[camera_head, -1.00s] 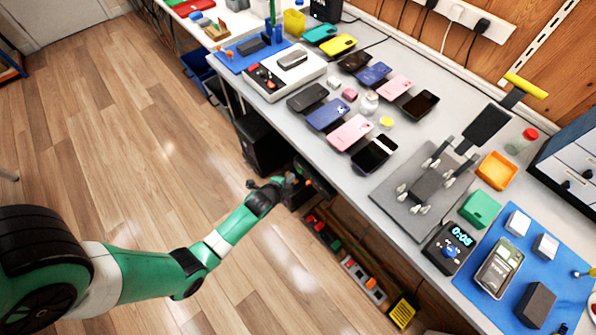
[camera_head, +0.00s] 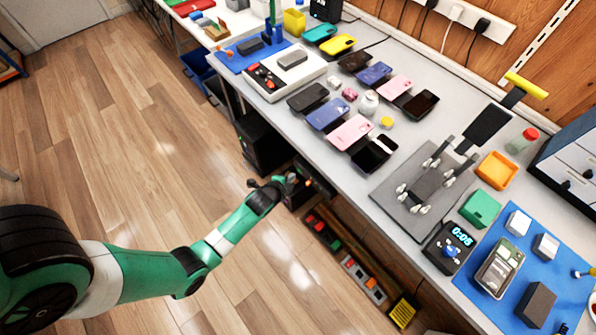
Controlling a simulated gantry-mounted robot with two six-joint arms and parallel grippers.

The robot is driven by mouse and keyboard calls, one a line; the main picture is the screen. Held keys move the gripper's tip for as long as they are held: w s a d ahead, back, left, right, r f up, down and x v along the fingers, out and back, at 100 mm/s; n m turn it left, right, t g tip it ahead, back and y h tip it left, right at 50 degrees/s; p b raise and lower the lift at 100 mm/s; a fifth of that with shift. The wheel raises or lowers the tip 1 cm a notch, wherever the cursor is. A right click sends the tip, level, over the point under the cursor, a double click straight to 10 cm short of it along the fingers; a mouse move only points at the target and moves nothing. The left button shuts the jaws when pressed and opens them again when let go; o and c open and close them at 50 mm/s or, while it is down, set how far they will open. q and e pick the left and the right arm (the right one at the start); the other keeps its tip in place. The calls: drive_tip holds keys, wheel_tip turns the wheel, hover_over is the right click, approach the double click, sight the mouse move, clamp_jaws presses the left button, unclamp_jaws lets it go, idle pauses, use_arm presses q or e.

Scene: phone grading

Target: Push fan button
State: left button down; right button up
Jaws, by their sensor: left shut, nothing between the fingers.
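My left gripper (camera_head: 291,182) is at the end of the green and white arm, in front of the bench's near edge and beside the dark gear under it. It is small and dark in the head view; it looks shut and I see nothing held in it. No button that I can surely call the fan button shows. A black timer box (camera_head: 447,247) reading 0:05, with a blue knob, stands near the right. My right gripper is out of view.
Phones, among them a pink one (camera_head: 350,131), lie in rows on the grey bench. A grey plate with a clamp fixture (camera_head: 385,196) and a blue mat (camera_head: 551,272) lie to the right. Under the bench is a row of red, green and grey items (camera_head: 322,232).

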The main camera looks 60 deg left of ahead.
use_arm(q)
drive_tip(key=shift+w, duration=0.3)
drive_tip(key=shift+w+a, duration=0.1)
drive_tip(key=shift+w, duration=0.3)
idle(0.6)
drive_tip(key=shift+s, duration=0.1)
drive_tip(key=shift+s+p, duration=0.4)
drive_tip(key=shift+s, duration=0.4)
